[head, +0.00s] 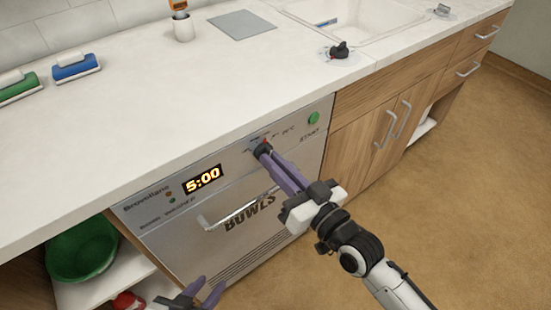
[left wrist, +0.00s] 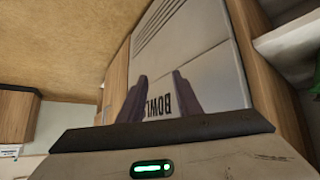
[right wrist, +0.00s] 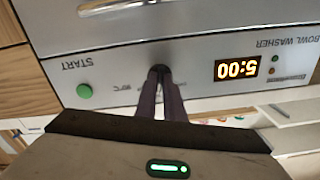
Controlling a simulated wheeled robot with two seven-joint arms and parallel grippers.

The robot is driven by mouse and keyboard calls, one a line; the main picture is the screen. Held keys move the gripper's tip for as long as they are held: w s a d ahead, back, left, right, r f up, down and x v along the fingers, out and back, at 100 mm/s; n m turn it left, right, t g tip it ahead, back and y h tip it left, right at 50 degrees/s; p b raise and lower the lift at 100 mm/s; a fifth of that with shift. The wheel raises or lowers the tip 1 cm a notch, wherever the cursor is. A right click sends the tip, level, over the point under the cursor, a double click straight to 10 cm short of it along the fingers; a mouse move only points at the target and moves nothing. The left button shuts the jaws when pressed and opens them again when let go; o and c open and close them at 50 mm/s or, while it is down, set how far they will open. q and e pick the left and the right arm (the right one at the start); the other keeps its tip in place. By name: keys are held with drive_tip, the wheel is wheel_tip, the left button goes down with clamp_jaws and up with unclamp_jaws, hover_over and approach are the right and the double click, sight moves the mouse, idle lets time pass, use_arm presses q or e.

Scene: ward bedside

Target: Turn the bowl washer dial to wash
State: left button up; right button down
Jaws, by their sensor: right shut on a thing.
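The bowl washer (head: 180,236) is a steel-fronted machine under the counter, with a display reading 5:00 and a green start button (head: 313,118). Its dark dial (head: 262,148) sits on the panel between the display and the button. My right gripper (head: 266,154) is shut on the dial; the right wrist view shows the fingers (right wrist: 160,78) together on it, covering most of it. The dial's pointer and small labels are too small to read. My left gripper (head: 205,292) is open and empty, low in front of the washer door; its fingers (left wrist: 158,85) are apart.
The washer door has a bar handle (head: 232,212) below the panel. A green bowl (head: 82,250) sits on the shelf at left. The floor at right is clear.

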drive_tip(key=shift+m, duration=0.4)
drive_tip(key=c, duration=1.9)
unclamp_jaws()
drive_tip(key=shift+o, duration=0.2)
drive_tip(key=v, duration=1)
drive_tip(key=shift+s, duration=0.1)
